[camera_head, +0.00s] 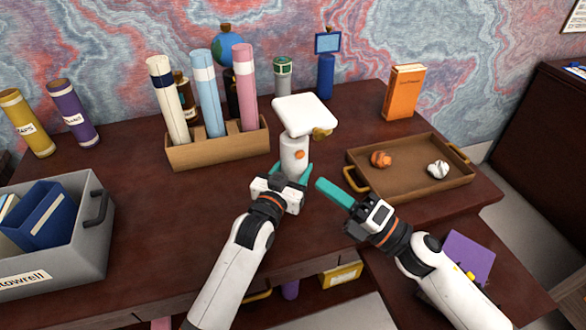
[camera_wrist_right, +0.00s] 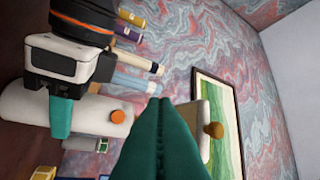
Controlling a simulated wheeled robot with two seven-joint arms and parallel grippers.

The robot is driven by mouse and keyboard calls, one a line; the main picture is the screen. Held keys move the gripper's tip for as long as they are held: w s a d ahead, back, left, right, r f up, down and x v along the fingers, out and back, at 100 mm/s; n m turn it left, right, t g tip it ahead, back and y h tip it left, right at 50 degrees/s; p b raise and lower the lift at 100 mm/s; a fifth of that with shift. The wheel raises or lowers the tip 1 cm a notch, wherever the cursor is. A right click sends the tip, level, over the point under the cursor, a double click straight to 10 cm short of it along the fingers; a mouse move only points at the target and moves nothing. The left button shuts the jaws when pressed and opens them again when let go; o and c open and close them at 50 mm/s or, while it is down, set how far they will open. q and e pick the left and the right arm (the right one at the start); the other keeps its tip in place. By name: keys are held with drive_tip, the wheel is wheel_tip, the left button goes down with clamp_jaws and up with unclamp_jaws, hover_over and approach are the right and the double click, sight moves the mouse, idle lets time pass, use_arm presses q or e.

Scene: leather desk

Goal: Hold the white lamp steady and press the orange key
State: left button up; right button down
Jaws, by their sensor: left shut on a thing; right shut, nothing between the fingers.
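The white lamp (camera_head: 294,153) stands upright on the desk, with a flat square white head (camera_head: 305,114) on top. Its round orange key (camera_head: 299,154) faces the front of the desk; it also shows in the right wrist view (camera_wrist_right: 118,116). My left gripper (camera_head: 291,174) is shut around the lower part of the lamp's body, with its teal fingers at the sides. My right gripper (camera_head: 320,183) is shut and empty, in front and to the right of the lamp. Its teal fingers point toward the lamp and are apart from the key.
A wooden tray (camera_head: 410,193) with an orange lump and a white lump is at right. A wooden holder (camera_head: 218,148) with rolled tubes stands behind left. A grey bin (camera_head: 80,245) is at far left. An orange book (camera_head: 403,92) stands at the back.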

sight(300, 154)
drive_tip(key=w+a+f+n+g, duration=0.1)
drive_tip(key=w+a+n+g, duration=0.1)
drive_tip(key=w, duration=0.5)
drive_tip(key=shift+w+a+f+n+g+y, duration=0.15)
drive_tip(key=shift+a+f+n+g+y, duration=0.2)
drive_tip(key=shift+n+g, duration=0.45)
drive_tip(key=shift+w+d, duration=0.1)
idle(1.6)
drive_tip(key=shift+w, duration=0.35)
drive_tip(key=shift+w+a, duration=0.25)
drive_tip(key=shift+w, duration=0.05)
idle(0.5)
drive_tip(key=shift+s+d, duration=0.3)
drive_tip(key=shift+s, duration=0.45)
drive_tip(key=shift+s, duration=0.1)
